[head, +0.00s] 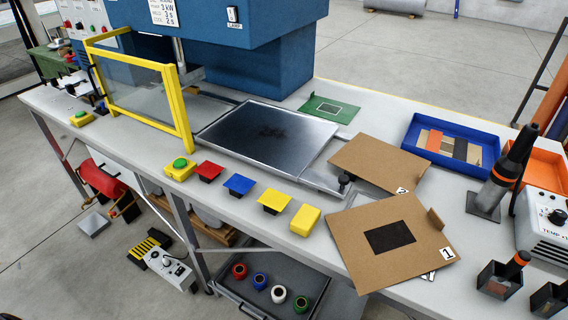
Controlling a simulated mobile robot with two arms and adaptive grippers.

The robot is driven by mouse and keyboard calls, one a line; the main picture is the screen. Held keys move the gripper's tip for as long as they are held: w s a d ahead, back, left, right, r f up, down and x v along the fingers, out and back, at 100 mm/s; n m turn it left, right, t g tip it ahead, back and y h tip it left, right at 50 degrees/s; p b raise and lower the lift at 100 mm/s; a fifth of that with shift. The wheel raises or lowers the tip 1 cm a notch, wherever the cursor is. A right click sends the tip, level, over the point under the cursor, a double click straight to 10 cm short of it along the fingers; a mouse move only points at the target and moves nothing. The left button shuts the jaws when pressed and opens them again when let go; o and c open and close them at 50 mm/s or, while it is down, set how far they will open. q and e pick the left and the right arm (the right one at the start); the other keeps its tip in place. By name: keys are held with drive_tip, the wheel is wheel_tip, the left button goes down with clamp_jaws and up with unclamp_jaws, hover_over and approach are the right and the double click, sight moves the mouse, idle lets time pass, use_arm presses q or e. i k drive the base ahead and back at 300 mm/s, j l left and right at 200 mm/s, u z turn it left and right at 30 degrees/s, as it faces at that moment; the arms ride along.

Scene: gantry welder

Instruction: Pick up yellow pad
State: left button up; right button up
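A flat yellow pad (274,200) with a dark base under it sits near the front edge of the grey workbench (232,207). It is in a row with a similar red pad (208,170) and blue pad (238,185) to its left. A plain yellow block (305,221) sits just to its right. Neither of my grippers shows in the head view, and nothing is touching the pad.
Yellow button boxes with green buttons stand at the row's left end (180,168) and farther left (82,118). A yellow-framed clear guard (184,110) and a metal plate (270,138) lie behind. Brown cardboard templates (345,230) are on the right, near a blue tray (413,128).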

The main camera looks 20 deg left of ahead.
sight(304, 222)
drive_tip(key=j+z, duration=0.45)
drive_tip(key=j, duration=0.3)
drive_tip(key=j+z, duration=0.45)
drive_tip(key=j, duration=0.25)
drive_tip(key=k, duration=0.05)
